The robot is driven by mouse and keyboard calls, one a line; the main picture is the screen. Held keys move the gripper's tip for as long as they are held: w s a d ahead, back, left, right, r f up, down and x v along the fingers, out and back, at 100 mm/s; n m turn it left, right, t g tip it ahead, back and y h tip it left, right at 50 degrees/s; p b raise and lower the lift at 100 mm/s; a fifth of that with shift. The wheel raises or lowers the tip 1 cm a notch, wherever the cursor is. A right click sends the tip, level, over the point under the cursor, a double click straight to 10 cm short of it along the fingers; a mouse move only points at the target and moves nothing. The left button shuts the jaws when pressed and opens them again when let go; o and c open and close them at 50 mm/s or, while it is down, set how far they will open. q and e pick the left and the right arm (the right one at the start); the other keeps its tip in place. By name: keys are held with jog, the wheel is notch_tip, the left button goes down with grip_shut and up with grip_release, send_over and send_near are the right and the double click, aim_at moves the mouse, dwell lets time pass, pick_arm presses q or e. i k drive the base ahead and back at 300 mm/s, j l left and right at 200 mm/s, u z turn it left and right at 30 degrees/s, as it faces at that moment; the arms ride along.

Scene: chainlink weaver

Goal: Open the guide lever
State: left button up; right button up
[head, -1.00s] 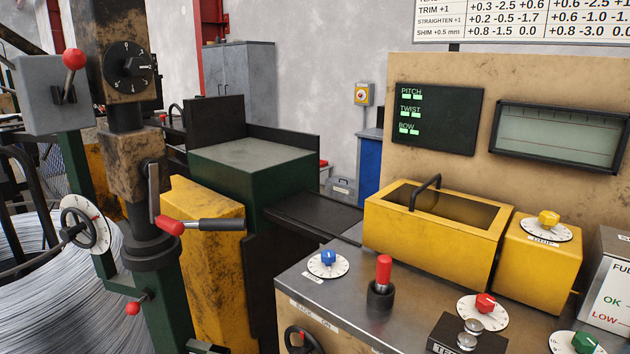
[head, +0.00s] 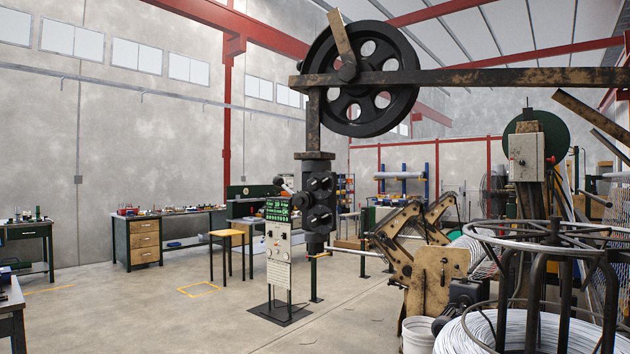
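I cannot pick out the guide lever for certain in the head view. A dark post carries a black block with several round knobs (head: 320,200), and a short yellowish bar (head: 319,255) shows at its lower end. A small dark-tipped lever (head: 281,183) sticks out above the green-lit display (head: 278,209). A grey box (head: 526,157) with a small red spot is on the machine at the right. Neither of my grippers is in view.
A large black wheel (head: 361,78) hangs on a long beam (head: 480,78). Wire coils (head: 485,335) and a white bucket (head: 418,335) stand at lower right. A wooden-topped stool (head: 226,233) and workbenches stand left. The concrete floor (head: 180,325) at lower left is largely clear.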

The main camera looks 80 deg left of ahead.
aim_at(278, 181)
jog(key=k+j+u, duration=0.15)
jog(key=j+u, duration=0.3)
jog(key=k+j+u, duration=0.1)
jog(key=j+u, duration=0.75)
jog(key=j, duration=0.7)
jog(key=j+u, duration=0.1)
jog(key=j, duration=0.55)
jog(key=i+j, duration=0.15)
jog(key=j, duration=0.55)
jog(key=k+u, duration=0.05)
